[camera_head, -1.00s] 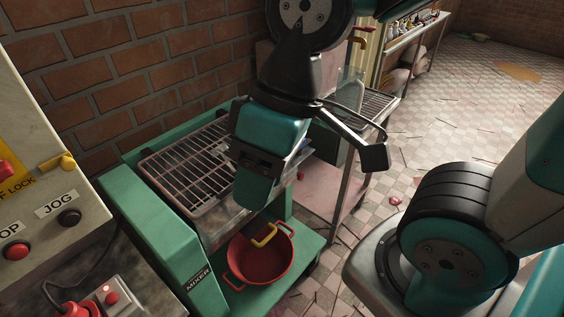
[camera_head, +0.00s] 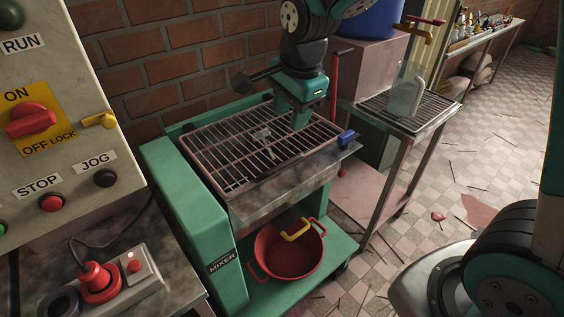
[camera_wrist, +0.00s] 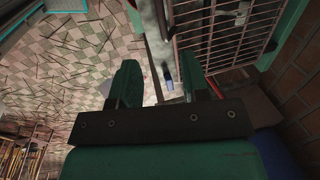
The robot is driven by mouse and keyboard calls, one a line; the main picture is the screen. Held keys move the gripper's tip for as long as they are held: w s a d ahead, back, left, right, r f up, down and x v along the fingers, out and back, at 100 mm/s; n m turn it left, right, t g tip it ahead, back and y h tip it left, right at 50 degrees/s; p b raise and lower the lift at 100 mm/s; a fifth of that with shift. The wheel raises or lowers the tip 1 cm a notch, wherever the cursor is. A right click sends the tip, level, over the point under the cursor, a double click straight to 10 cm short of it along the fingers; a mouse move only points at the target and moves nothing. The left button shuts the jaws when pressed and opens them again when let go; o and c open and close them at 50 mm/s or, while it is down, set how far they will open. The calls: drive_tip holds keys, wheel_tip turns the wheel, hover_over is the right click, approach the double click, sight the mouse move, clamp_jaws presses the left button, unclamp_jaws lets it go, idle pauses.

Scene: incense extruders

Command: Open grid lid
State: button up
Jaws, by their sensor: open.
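The grid lid (camera_head: 240,155) is a rack of metal bars lying flat and closed over the top of the green mixer (camera_head: 222,243). A small pale fitting (camera_head: 262,135) sits on its bars. A blue knob or handle (camera_head: 346,137) sticks out at the mixer's right corner. My gripper (camera_head: 300,124) is above the grid's far right part, left of the blue handle; its fingertips are hard to make out there. In the wrist view, my gripper (camera_wrist: 160,78) is open and empty, with the blue handle (camera_wrist: 168,82) showing between its fingers, and the grid (camera_wrist: 228,35) to the right.
A control panel (camera_head: 60,110) and a red-plugged box (camera_head: 137,272) are at left. A rack table (camera_head: 425,108) with a clear jug (camera_head: 405,92) stands at right. A brick wall (camera_head: 160,50) closes the back.

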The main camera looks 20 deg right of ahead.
sight(281, 165)
drive_tip(key=w+f, duration=0.1)
drive_tip(key=f, duration=0.8)
drive_tip(key=w+a+f, duration=0.1)
drive_tip(key=f, duration=0.4)
drive_tip(key=shift+w+f, duration=0.35)
clamp_jaws()
